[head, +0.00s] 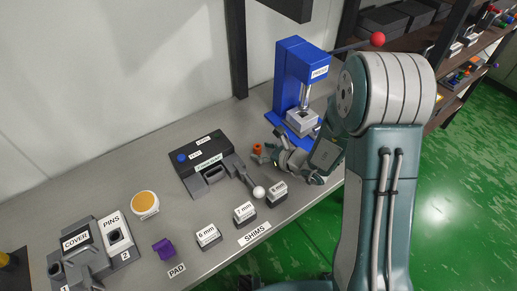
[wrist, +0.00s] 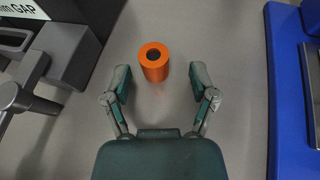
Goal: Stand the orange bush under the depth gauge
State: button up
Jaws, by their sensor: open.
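The orange bush (head: 257,149) stands upright on the grey bench, between the dark block and the blue press. In the wrist view the bush (wrist: 154,62) shows its round top with a dark bore. My gripper (wrist: 161,82) is open and empty, its two fingers apart with the bush just ahead of the gap between them. In the head view my gripper (head: 272,158) is low over the bench to the right of the bush. No label reading depth gauge is legible in either view.
The blue press (head: 290,75) stands right of the bush. A dark block (head: 206,160) with a GAP label and a white-ball lever (head: 258,192) is on the left. Labelled shims (head: 244,213) line the front edge.

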jog(key=shift+a, duration=0.2)
grip_shut()
jog(key=shift+a, duration=0.2)
jog(key=shift+d, duration=0.2)
